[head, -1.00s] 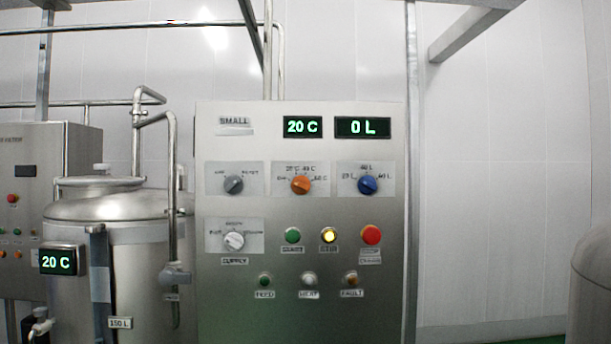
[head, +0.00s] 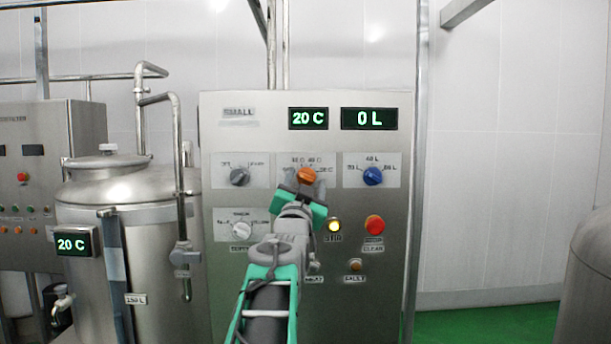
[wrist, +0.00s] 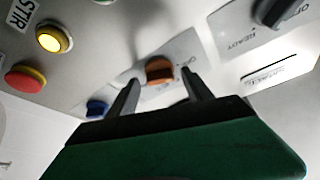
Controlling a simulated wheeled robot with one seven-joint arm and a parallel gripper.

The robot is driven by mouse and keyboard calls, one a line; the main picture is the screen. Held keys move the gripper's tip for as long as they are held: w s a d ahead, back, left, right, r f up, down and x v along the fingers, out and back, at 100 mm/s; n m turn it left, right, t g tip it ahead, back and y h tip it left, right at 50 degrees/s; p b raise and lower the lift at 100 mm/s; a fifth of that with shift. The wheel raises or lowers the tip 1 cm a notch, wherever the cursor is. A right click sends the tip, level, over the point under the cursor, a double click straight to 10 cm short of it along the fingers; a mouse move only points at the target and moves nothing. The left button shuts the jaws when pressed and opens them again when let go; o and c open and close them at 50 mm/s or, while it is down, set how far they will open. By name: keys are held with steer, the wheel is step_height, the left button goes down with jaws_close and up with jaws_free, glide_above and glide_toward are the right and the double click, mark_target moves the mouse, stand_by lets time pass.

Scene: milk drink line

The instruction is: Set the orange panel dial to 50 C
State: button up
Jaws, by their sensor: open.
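The orange dial (head: 306,175) sits on the upper row of the steel control panel (head: 225,300), between a grey dial and a blue dial. My gripper (head: 303,192) is in front of the panel, just below the orange dial in the head view. In the wrist view the orange dial (wrist: 159,69) lies between and beyond the tips of my two open fingers (wrist: 160,80). I cannot tell whether they touch it. My gripper hides part of the dial's label plate, so its pointer setting is unclear. The panel's temperature display (head: 308,118) reads 20 C.
The grey dial (head: 239,177) and the blue dial (head: 373,176) flank the orange one. A white dial (head: 241,229), a lit yellow button (head: 334,226) and a red button (head: 375,225) are lower. A steel tank (head: 150,250) stands left, its display (head: 76,243) reading 20 C.

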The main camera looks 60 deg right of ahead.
steer(key=shift+c, duration=0.3)
jaws_close()
stand_by(0.4)
